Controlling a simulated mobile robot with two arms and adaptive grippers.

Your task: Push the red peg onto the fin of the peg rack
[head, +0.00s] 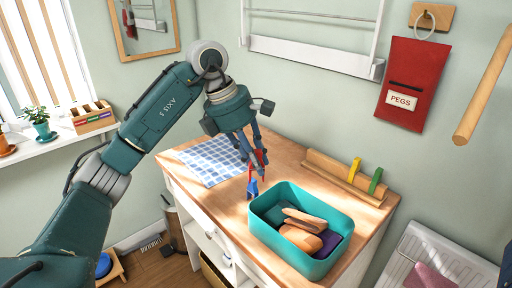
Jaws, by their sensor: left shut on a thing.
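My left gripper (253,155) points down above the front part of the wooden worktop, left of the teal bin. It is shut on the red peg (259,158), which shows only in part between the fingers. A small blue piece (252,188) shows just below the red; I cannot tell whether they touch. The wooden peg rack (325,172) stands at the back right of the worktop, apart from the gripper. A yellow peg (354,170) and a green peg (375,181) sit upright on its fin. My right gripper is not in view.
The teal bin (277,243) with folded cloths stands between the gripper and the worktop's front right. A blue checked cloth (212,161) lies at the left. A red PEGS bag (413,84) and a white rack (310,53) hang on the wall. A wooden bar (484,88) juts at the right.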

